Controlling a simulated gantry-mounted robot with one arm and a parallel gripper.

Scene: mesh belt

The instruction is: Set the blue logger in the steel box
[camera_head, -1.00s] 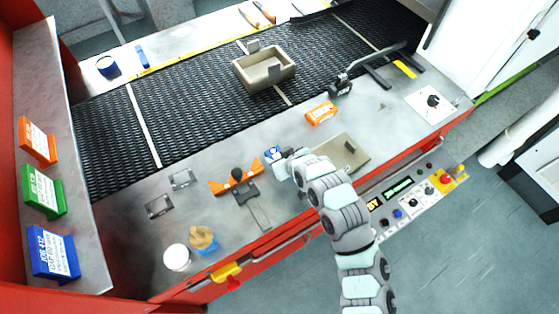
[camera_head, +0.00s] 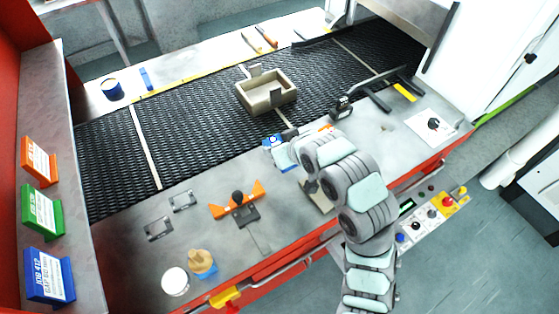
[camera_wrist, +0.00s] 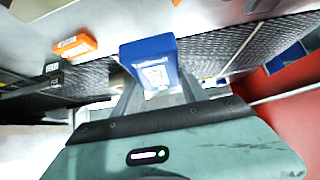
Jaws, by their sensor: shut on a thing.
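The blue logger (camera_wrist: 152,62) is a small blue block with a white label, held between the two fingers of my gripper (camera_wrist: 158,92) in the wrist view. In the head view the blue logger (camera_head: 272,141) shows just left of my gripper (camera_head: 283,148), near the front edge of the belt. The steel box (camera_head: 265,97) is an open beige-grey box with upright tabs, standing on the mesh belt beyond my gripper. My gripper is apart from the box, on its near side. My arm hides part of the worktop.
The black mesh belt (camera_head: 190,118) crosses behind the worktop. An orange block (camera_wrist: 75,46) lies on the worktop, mostly behind my arm in the head view. An orange clamp (camera_head: 238,200) and a white cup (camera_head: 175,281) stand to the left. A dark bracket (camera_head: 342,106) stands right of the box.

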